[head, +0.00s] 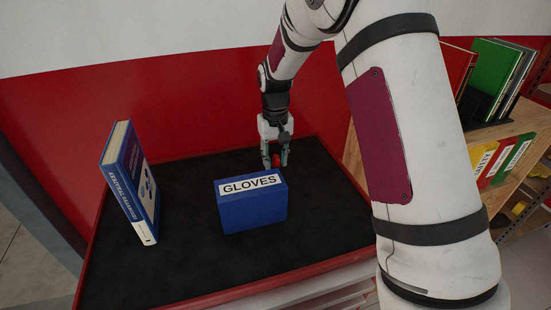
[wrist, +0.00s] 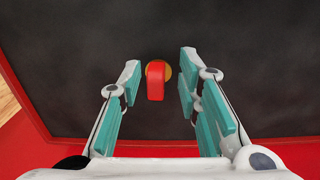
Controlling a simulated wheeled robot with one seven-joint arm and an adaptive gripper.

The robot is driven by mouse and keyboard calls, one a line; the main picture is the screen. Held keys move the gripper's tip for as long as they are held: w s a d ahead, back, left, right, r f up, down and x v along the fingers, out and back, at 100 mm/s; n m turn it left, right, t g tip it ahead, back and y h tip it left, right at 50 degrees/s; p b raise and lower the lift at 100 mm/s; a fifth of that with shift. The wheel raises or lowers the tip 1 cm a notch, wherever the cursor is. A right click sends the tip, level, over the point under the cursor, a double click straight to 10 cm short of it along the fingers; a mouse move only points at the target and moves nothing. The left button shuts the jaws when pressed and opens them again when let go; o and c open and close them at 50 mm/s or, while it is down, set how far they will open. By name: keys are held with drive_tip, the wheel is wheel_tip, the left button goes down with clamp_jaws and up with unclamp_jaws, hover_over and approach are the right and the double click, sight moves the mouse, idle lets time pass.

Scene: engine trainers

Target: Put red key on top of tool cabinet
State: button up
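The red key (wrist: 155,84) shows in the wrist view between my fingertips, with a round brass-coloured part at its far end. In the head view the red key (head: 276,160) is a small red patch between my fingers, behind the gloves box. My gripper (wrist: 158,80) is open, with a gap on each side of the key. In the head view my gripper (head: 275,164) points down, low over the far part of the black top. The tool cabinet (head: 185,240) has this black top and a red rim. Whether the key touches the top is hard to tell.
A blue box labelled GLOVES (head: 252,205) stands just in front of my gripper. A blue book (head: 130,185) stands upright at the left. A red wall (head: 150,110) rises behind. Wooden shelves with binders (head: 505,160) are at the right. The top's front left is clear.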

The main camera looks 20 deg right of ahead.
sight(275, 157)
drive_tip(key=shift+r, duration=0.1)
wheel_tip(275, 157, up, 12)
drive_tip(key=b, duration=0.1)
drive_tip(key=s+r+t, duration=0.2)
drive_tip(key=s+r, duration=0.7)
drive_tip(key=s, duration=0.5)
drive_tip(key=s+f+t, duration=0.1)
drive_tip(key=s+t, duration=0.2)
drive_tip(key=s, duration=1.5)
drive_tip(key=shift+d+f, duration=0.25)
drive_tip(key=shift+f, duration=0.15)
